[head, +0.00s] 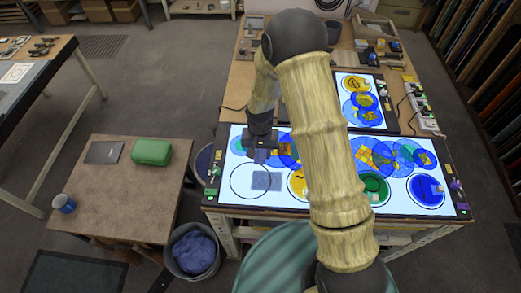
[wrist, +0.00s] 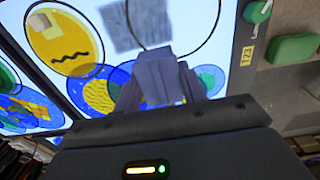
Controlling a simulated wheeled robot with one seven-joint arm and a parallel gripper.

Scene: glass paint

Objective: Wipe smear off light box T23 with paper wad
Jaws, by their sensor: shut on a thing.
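Light box T23 (head: 330,203) is the large lit panel at the table's front; its yellow T23 label (wrist: 247,54) shows in the wrist view. A grey, hatched squarish patch that looks like the smear (head: 266,181) lies across the right side of a black ring outline. It also shows at the top of the wrist view (wrist: 128,30). My gripper (head: 262,152) is over the panel's left part, just beyond the patch. It is shut on a pale grey, crumpled-looking paper wad (wrist: 158,78). Whether the wad touches the glass I cannot tell.
Coloured discs, including a yellow one with a dark squiggle (wrist: 72,50), lie on the panel. A smaller lit panel (head: 378,120) stands behind. A side table (head: 110,195) holds a green case (head: 152,152) and blue mug (head: 63,203). A bin (head: 195,252) stands in front.

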